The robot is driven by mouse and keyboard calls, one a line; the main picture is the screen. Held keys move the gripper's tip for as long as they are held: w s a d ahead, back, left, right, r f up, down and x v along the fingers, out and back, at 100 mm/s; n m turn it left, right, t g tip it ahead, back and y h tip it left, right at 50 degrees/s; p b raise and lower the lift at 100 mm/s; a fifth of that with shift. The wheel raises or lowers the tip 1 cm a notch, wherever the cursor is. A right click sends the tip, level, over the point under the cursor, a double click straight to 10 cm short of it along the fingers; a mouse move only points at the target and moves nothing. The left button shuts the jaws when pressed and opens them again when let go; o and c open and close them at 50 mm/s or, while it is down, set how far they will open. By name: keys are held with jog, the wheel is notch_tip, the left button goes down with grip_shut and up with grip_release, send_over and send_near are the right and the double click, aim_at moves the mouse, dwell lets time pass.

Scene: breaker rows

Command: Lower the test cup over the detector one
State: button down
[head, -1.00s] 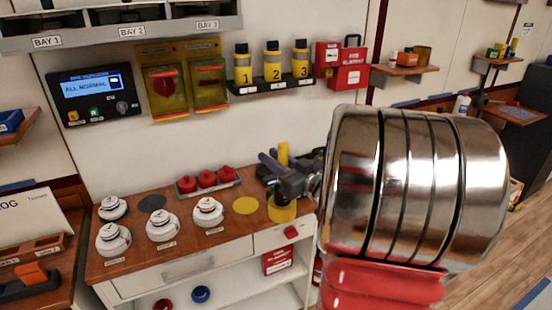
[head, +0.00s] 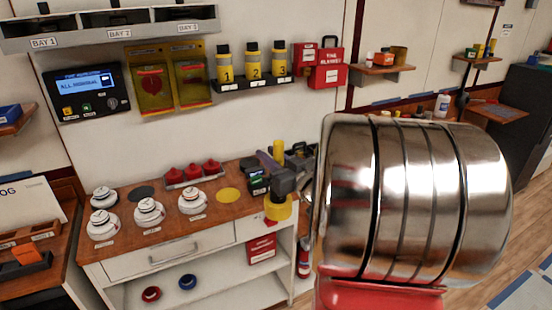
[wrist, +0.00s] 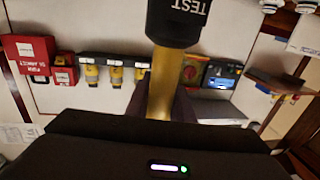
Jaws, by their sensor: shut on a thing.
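The test cup shows in the wrist view as a black cup marked TEST (wrist: 178,22) on a yellow handle. My gripper (wrist: 158,106) is shut on that handle. In the head view the cup's yellow rim (head: 278,208) hangs in front of the bench's right end, right of the detectors; my gripper (head: 280,164) is above it. White round detectors stand on the bench: a front row of left (head: 102,225), middle (head: 149,212) and right (head: 191,201), with another behind the left one (head: 104,197). Their labels are too small to read.
A panel (head: 88,92), yellow covers and numbered bottles hang on the wall. My arm's shiny link blocks the right side.

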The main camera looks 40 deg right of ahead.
jog(key=w+a+f+h, duration=0.1)
jog(key=w+a+f, duration=0.4)
jog(key=a, duration=0.3)
jog(key=w+a+f, duration=0.5)
jog(key=a, duration=0.2)
jog(key=w+a+f+y, duration=0.1)
jog(key=a+f, duration=0.2)
jog(key=a, duration=0.5)
jog(key=a+f+n+y, duration=0.1)
jog(key=a+f+y, duration=0.1)
jog(key=a, duration=0.7)
jog(key=shift+w+a+f+n+y, duration=0.3)
jog(key=shift+w+f, duration=0.05)
jog(key=shift+f, duration=0.5)
